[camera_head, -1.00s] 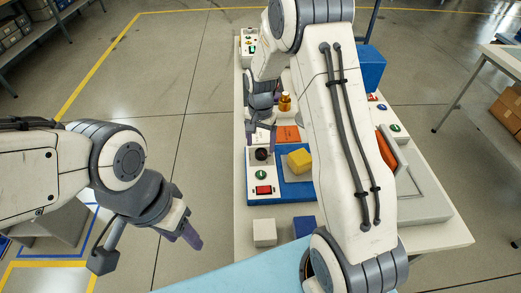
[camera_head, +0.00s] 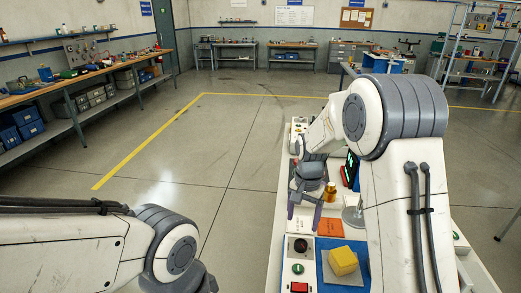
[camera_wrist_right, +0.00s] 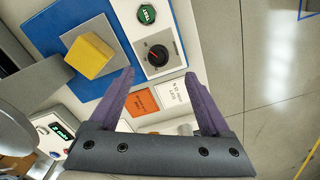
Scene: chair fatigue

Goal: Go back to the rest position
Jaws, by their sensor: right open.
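My right gripper (camera_head: 303,213) is open and empty, with its purple fingers pointing down above the white table. In the right wrist view its two fingers (camera_wrist_right: 160,80) stand apart with nothing between them. Below them is a panel with a black dial (camera_wrist_right: 158,55) and a green button (camera_wrist_right: 146,14). A yellow block (camera_head: 343,261) sits on a grey plate on a blue board (camera_head: 327,244), apart from the gripper; the block also shows in the right wrist view (camera_wrist_right: 90,55). My left arm enters at the lower left; its gripper is out of frame.
An orange card (camera_head: 330,228) and an amber bottle (camera_head: 330,192) are near the right gripper. A red button (camera_head: 299,287) is on the panel's near end. My right arm hides the table's right part. The floor (camera_head: 235,150) left of the table is clear.

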